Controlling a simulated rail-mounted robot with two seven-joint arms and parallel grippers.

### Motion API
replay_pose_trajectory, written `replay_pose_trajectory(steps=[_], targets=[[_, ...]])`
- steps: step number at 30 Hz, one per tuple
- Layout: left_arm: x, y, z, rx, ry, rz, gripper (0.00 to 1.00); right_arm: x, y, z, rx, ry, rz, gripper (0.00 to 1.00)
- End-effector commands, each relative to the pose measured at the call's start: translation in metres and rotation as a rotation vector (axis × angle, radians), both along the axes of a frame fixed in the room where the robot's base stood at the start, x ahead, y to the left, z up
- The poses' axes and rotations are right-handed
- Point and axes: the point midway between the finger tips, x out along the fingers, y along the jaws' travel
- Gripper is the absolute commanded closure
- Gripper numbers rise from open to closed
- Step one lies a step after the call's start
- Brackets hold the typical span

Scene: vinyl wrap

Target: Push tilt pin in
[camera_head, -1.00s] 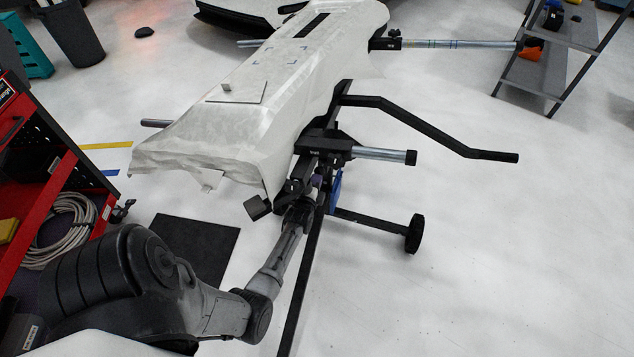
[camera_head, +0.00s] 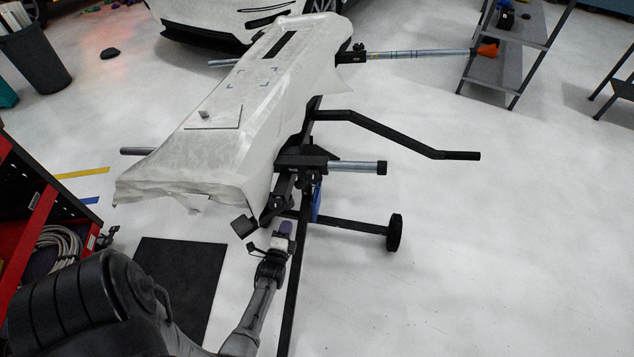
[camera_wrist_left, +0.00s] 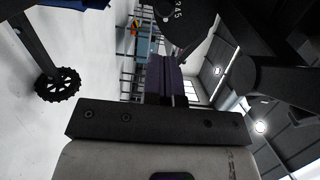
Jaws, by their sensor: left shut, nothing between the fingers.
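A wheeled black stand (camera_head: 345,225) carries a long panel wrapped in white film (camera_head: 215,150). Its tilt joint (camera_head: 283,190) sits under the panel's near right corner. In the left wrist view a dark disc with number marks (camera_wrist_left: 180,18) is close ahead, at the top. I cannot make out the tilt pin itself. My left gripper (camera_head: 285,229) is just below and in front of the joint, apart from it in the head view. Its purple fingers are together and empty, and they also show in the wrist view (camera_wrist_left: 164,78). My right gripper is out of view.
A black wheel (camera_head: 394,232) and a bent black handle (camera_head: 400,135) stick out to the right of the stand. A red tool cart (camera_head: 35,215) stands at the left, with a dark mat (camera_head: 180,280) on the floor beside it. Grey shelves (camera_head: 505,60) stand at the back right.

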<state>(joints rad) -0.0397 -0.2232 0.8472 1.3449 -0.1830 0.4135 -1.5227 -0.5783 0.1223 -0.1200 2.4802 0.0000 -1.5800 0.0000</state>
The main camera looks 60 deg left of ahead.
Motion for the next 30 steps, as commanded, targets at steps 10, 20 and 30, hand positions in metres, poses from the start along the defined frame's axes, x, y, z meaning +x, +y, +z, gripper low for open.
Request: replay_pose_trajectory(steps=[10,20,30], targets=[[-0.001,-0.001,0.000,-0.017,-0.018,0.000,1.00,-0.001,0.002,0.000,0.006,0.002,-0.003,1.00],[-0.011,-0.006,-0.058,-0.647,-0.126,0.131,1.00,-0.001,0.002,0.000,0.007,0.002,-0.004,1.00],[0.008,-0.037,-0.029,-1.339,-0.236,0.465,1.00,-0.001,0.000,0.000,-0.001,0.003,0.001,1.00]])
